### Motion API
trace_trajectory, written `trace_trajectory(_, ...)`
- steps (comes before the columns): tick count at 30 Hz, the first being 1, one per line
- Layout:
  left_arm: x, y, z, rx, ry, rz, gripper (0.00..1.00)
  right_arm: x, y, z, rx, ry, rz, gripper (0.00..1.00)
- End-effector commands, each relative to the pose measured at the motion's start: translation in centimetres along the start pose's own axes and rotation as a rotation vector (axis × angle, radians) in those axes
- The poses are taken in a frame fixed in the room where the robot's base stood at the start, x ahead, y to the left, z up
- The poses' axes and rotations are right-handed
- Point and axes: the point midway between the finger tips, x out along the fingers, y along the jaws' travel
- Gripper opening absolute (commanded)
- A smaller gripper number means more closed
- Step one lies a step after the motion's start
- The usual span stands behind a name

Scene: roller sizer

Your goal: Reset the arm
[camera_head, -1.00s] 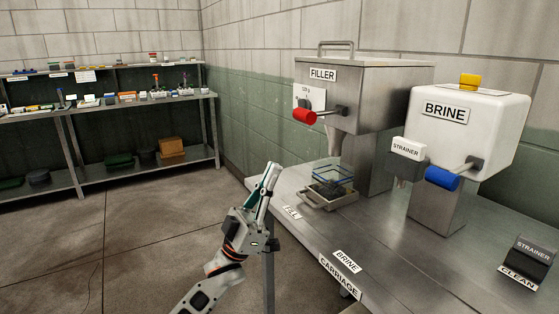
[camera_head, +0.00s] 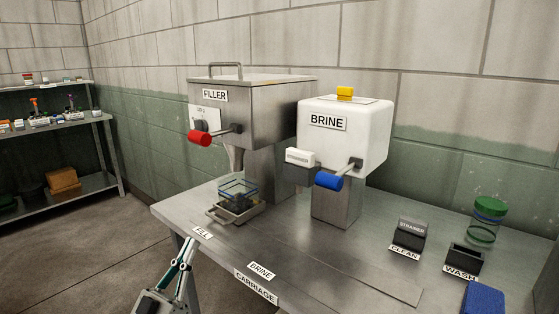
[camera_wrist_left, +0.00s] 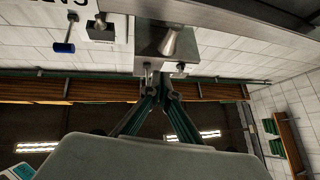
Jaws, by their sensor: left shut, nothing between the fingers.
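My left gripper (camera_head: 186,252) is in the lower left of the head view, in front of the table's front edge near the FILL label (camera_head: 202,233). Its fingers are together with nothing between them, and they also show in the left wrist view (camera_wrist_left: 160,75). It is apart from the glass container (camera_head: 238,191), which stands on a small metal carriage (camera_head: 234,214) under the filler (camera_head: 260,100). My right gripper is not in view.
The metal table (camera_head: 295,262) bears the white brine dispenser (camera_head: 345,135) with a blue handle, a dark strainer block (camera_head: 408,238), a black holder (camera_head: 464,259), a green-lidded jar (camera_head: 487,222) and a blue item (camera_head: 484,297). A stocked shelf (camera_head: 60,125) stands at the left. Floor between is clear.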

Motion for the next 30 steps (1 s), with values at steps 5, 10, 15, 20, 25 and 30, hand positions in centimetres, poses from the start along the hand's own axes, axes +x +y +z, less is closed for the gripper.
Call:
trace_trajectory(5, -8.4, 1.9, 5.8, 0.07, -0.328, -0.106, 0.0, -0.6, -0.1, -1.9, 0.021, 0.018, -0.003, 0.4)
trace_trajectory(10, -18.8, 4.5, 10.1, 0.13, -0.662, -0.162, 0.0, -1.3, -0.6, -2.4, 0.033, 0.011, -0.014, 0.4)
trace_trajectory(15, -29.5, 7.7, 11.7, 0.171, -0.972, -0.174, 0.0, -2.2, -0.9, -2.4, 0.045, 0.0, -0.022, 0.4)
trace_trajectory(20, -36.9, 10.2, 11.5, 0.191, -1.177, -0.16, 0.0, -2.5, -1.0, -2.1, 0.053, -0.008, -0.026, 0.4)
trace_trajectory(25, -40.3, 11.4, 11.1, 0.198, -1.273, -0.148, 0.0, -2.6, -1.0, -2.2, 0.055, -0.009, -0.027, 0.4)
trace_trajectory(30, -40.8, 11.6, 11.1, 0.2, -1.284, -0.146, 0.0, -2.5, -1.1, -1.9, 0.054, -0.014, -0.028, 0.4)
